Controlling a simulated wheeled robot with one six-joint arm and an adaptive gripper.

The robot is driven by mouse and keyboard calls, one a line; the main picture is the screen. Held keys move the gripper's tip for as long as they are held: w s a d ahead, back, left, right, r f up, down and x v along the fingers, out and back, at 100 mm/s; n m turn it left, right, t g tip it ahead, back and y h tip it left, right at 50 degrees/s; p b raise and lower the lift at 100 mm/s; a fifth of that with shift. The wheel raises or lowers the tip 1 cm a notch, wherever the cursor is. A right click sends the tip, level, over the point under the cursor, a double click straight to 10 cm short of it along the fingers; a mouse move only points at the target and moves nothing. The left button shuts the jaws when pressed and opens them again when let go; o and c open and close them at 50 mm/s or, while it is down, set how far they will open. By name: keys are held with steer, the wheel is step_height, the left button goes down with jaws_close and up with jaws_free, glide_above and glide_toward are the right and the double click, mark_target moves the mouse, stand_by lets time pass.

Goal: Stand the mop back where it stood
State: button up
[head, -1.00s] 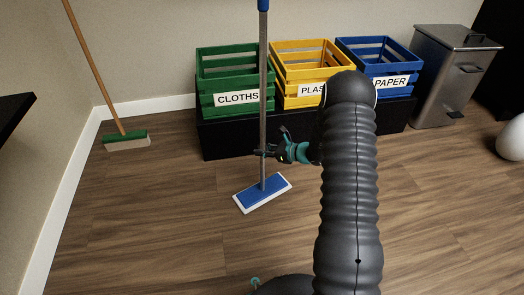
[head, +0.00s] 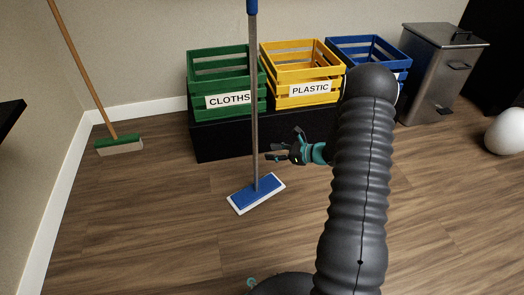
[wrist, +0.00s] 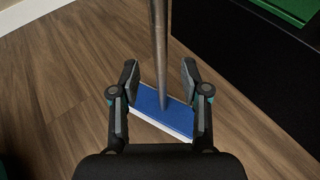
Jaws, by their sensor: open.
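The mop (head: 254,120) stands upright on the wooden floor in front of the green crate. It has a grey pole with a blue top grip and a flat blue head with a white edge (head: 257,193). My gripper (head: 281,147) is open, just right of the pole and apart from it in the head view. In the wrist view the mop pole (wrist: 160,60) rises beyond and between the open fingers of my gripper (wrist: 159,80). The blue head (wrist: 162,106) lies flat on the floor below.
A black bench (head: 215,142) carries a green CLOTHS crate (head: 222,62), a yellow PLASTIC crate (head: 297,60) and a blue crate (head: 368,47). A broom (head: 82,72) leans at the left wall. A metal bin (head: 432,75) and a white rounded object (head: 505,136) are at right.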

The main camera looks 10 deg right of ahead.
steer(key=s+a+r+n+g+h, duration=0.1)
steer(key=s+a+r+n+g, duration=0.3)
steer(key=s+r+n, duration=0.5)
steer(key=s+a+r+n+g+h, duration=0.2)
steer(key=s+a+r+n, duration=0.25)
steer(key=s+r, duration=0.5)
steer(key=s+d+r+n+t+h, duration=0.1)
steer(key=s+r+n+h, duration=0.3)
steer(key=s, duration=0.4)
steer(key=s+d+r+n+t+h, duration=0.1)
steer(key=s+r+n+t+h, duration=0.1)
steer(key=s+r+n+h, duration=0.2)
steer(key=shift+s+d+r+n, duration=0.15)
steer(key=shift+s+r+n, duration=1.6)
steer(key=shift+s, duration=0.9)
steer(key=shift+f, duration=0.2)
step_height(320, 180, up, 7)
steer(key=p, duration=0.7)
steer(key=shift+r+p, duration=0.2)
steer(key=shift+p, duration=0.15)
